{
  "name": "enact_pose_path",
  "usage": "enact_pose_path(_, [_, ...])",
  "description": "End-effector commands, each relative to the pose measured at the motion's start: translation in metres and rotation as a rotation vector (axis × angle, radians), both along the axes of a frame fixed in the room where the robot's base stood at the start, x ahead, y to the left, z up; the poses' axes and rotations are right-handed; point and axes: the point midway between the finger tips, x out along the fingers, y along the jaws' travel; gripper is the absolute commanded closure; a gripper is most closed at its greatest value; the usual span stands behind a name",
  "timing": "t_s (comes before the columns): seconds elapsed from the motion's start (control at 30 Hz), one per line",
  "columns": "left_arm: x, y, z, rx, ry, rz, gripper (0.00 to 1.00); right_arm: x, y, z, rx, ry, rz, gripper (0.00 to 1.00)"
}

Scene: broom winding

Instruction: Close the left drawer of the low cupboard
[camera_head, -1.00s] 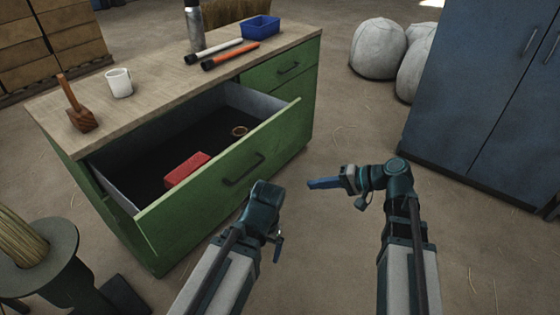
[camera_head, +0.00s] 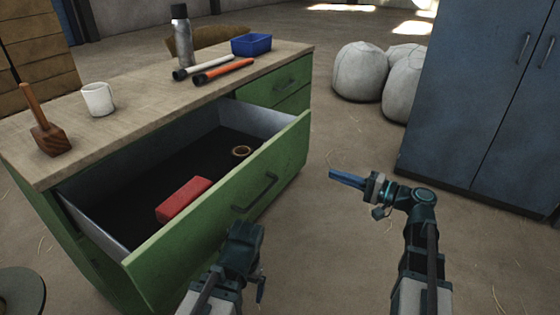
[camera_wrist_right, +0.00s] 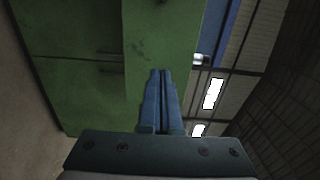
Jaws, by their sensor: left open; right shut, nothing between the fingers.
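The low green cupboard (camera_head: 60,235) has a wooden top. Its left drawer (camera_head: 215,215) is pulled far out, with a dark handle (camera_head: 255,194) on the green front. A red box (camera_head: 184,199) and a small brown ring (camera_head: 241,151) lie inside. My left gripper (camera_head: 243,238) is just in front of the drawer front, below the handle; its fingers are hidden and I cannot tell whether it touches. My right gripper (camera_head: 347,178) is shut and empty, to the right of the drawer, over the floor. In the right wrist view its blue fingers (camera_wrist_right: 160,100) point towards green cupboard faces.
On the top stand a wooden mallet (camera_head: 48,135), a white mug (camera_head: 98,99), a flask (camera_head: 182,38), two handles and a blue bin (camera_head: 258,45). A blue cabinet (camera_head: 470,100) stands right, with pale sacks (camera_head: 360,71) behind. The floor between is clear.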

Motion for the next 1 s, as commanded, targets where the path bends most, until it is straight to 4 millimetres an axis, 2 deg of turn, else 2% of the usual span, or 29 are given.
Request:
enact_pose_path(0.2, [0.0,0.0,-0.002,0.0,0.0,0.0,0.0,0.001,-0.002,0.0,0.006,-0.003,-0.005,1.0])
enact_pose_path(0.37, [0.0,0.0,-0.002,0.0,0.0,0.0,0.0,0.007,0.006,0.0,0.006,-0.003,-0.002,1.0])
enact_pose_path(0.8, [0.0,0.0,-0.002,0.0,0.0,0.0,0.0,0.057,0.075,0.0,0.005,-0.003,0.0,1.0])
enact_pose_path(1.0, [0.0,0.0,-0.002,0.0,0.0,0.0,0.0,0.074,0.098,0.0,0.005,-0.003,-0.002,1.0])
